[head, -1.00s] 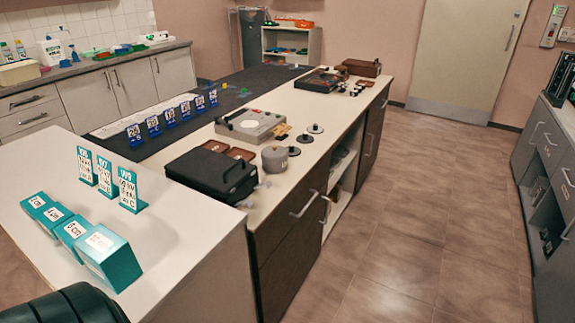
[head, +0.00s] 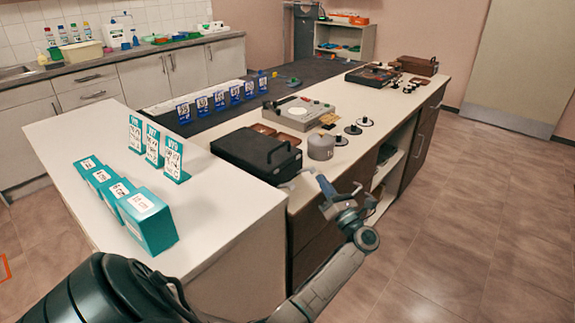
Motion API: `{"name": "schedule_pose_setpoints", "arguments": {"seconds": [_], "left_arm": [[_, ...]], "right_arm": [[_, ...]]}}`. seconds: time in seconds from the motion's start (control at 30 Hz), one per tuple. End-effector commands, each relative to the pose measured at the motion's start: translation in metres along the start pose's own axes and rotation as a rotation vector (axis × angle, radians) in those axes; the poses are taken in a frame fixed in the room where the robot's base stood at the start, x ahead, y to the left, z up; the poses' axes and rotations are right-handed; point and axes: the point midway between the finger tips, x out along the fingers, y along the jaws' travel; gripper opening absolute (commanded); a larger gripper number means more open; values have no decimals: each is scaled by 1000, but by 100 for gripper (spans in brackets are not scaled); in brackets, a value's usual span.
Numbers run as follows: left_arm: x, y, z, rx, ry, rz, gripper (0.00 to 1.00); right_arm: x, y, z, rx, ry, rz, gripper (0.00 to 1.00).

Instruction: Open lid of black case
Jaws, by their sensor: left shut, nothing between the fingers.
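The black case (head: 248,154) lies flat on the white-topped counter with its lid down. A raised handle (head: 279,151) stands at its right side. My left gripper (head: 324,186) reaches up from below, just right of the case's near right corner and over the counter's front edge. The fingers are small in view. My right gripper is out of view.
Teal boxes (head: 148,220) and upright teal cards (head: 172,158) stand on the nearer white counter. The floor at right is clear.

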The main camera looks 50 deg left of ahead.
Motion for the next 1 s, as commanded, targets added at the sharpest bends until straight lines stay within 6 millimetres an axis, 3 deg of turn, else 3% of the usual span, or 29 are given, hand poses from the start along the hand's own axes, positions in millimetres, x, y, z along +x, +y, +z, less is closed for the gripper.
{"name": "schedule_pose_setpoints", "arguments": {"seconds": [0.13,0.37,0.8,1.0], "left_arm": [[18,25,8,-252,205,155,0],[27,37,8,-363,305,230,0],[89,49,-12,-356,300,228,0],[108,52,-20,-357,302,227,0]], "right_arm": [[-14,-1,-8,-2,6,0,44],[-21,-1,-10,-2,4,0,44],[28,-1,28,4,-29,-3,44],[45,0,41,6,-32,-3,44]]}}
